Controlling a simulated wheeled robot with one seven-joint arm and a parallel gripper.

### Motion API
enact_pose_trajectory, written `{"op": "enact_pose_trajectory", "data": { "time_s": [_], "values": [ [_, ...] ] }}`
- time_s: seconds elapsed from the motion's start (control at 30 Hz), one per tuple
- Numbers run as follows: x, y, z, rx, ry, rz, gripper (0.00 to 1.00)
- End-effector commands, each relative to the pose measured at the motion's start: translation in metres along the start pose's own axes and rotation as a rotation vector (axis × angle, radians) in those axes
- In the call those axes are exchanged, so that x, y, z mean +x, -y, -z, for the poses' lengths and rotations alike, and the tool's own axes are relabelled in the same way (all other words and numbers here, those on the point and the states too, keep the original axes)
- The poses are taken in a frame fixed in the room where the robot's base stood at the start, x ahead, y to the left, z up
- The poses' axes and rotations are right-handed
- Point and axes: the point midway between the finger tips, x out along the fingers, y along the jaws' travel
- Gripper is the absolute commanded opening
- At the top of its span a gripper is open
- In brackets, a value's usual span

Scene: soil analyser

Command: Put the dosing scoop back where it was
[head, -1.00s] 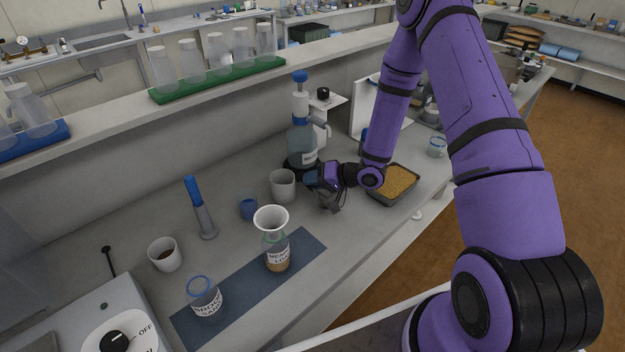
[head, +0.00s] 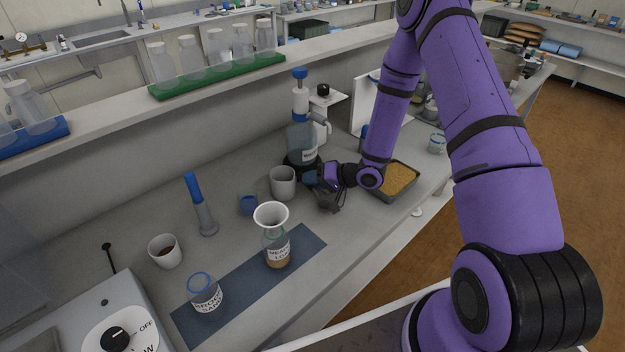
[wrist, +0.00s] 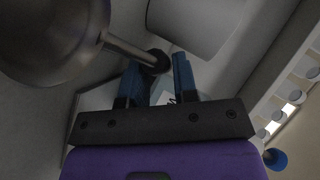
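The dosing scoop (wrist: 55,35) shows large at the upper left of the wrist view: a round metal bowl with a thin metal handle running down to the right to a dark end. That end lies between the blue fingertips of my gripper (wrist: 157,66) and seems to fill the gap, so the gripper looks shut on it. In the head view my gripper (head: 315,181) is low over the bench, just right of a grey cup (head: 283,183). The scoop cannot be made out in the head view. The pale rounded thing at the top of the wrist view is probably that cup.
A tray of brown soil (head: 400,180) is right of the gripper. A pump bottle (head: 301,140) stands behind. A bottle with a white funnel (head: 271,215) and a blue-rimmed jar (head: 205,295) stand on a dark mat (head: 240,290). A small blue cup (head: 248,206) is left.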

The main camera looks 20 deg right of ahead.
Motion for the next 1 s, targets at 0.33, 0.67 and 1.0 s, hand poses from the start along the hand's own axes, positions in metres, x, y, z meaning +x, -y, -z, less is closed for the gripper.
{"op": "enact_pose_trajectory", "data": {
  "time_s": [0.33,0.67,1.0],
  "values": [
    [0.0,0.0,0.0,-0.001,0.0,0.0,0.51],
    [-0.037,0.0,0.002,0.0,-0.004,-0.002,0.51],
    [-0.094,0.0,0.001,-0.001,-0.002,0.0,0.51]
  ]
}}
